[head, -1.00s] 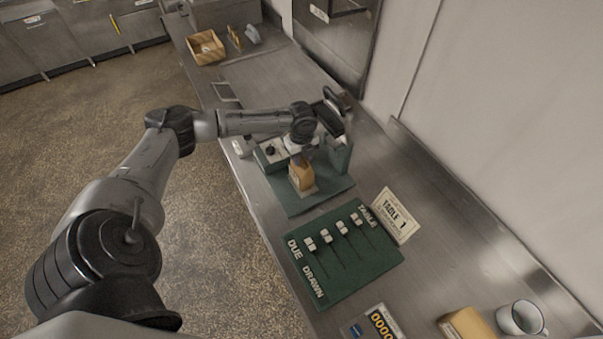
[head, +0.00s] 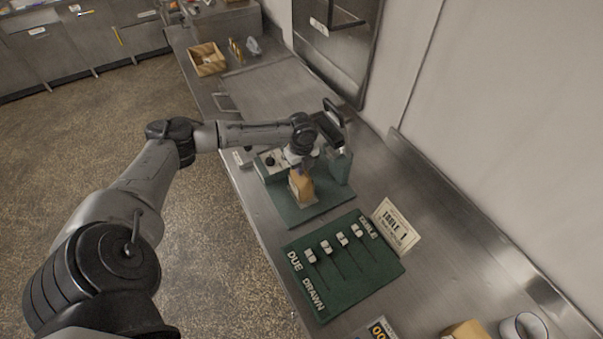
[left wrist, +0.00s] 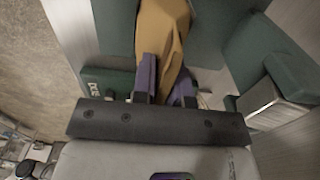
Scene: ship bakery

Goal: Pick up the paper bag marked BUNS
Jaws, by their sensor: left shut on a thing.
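A tan paper bag (head: 302,187) stands upright on a green base on the steel counter. My left gripper (head: 300,168) is above it, pointing down, with its fingers at the bag's top. In the left wrist view, the two purple-grey fingers (left wrist: 165,82) are shut on the bag (left wrist: 163,30), one on each side. No lettering on the bag is readable in either view, so I cannot confirm the mark BUNS. My right gripper is not in view.
The green base (head: 305,213) carries a green upright (head: 341,167) close right of the bag. A mug (head: 524,327) is bottom right. A wooden tray (head: 208,60) stands at the far end.

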